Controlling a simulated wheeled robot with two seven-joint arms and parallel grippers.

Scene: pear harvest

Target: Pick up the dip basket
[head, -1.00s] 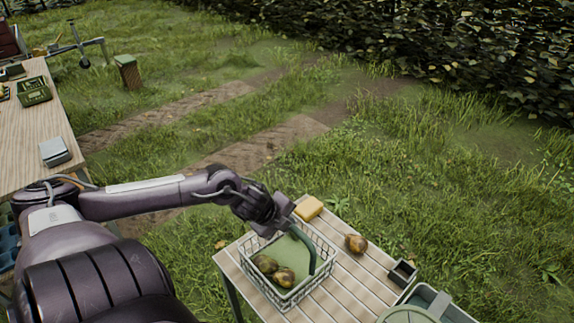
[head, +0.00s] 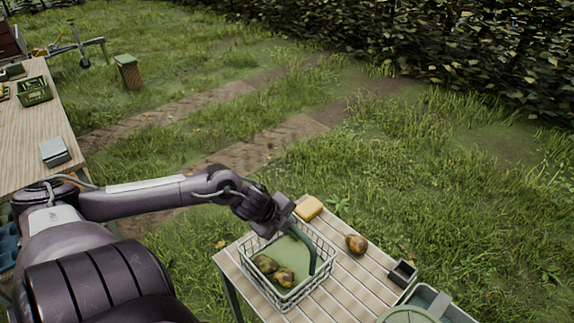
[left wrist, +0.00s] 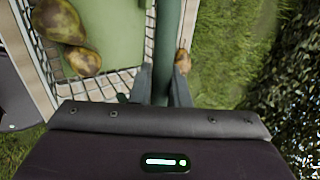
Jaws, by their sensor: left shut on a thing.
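The dip basket (head: 296,287) is a white wire basket with a green bottom and a dark green handle (head: 312,254). It stands on the slatted table, with two brownish pears (head: 284,277) inside. My left gripper (head: 287,223) is at the far side of the basket's handle. In the left wrist view my left gripper (left wrist: 162,88) is shut on the green handle (left wrist: 166,45), one finger on each side of it. The pears (left wrist: 82,61) and the basket's wire mesh (left wrist: 92,87) show at the left there. My right gripper is not in view.
The slatted table (head: 345,285) also holds a yellow block (head: 309,208), a loose pear (head: 356,244) and a small dark box (head: 403,272). A grey-green tub (head: 440,306) is at the lower right. A wooden workbench (head: 35,125) stands at the left. Grass lies behind.

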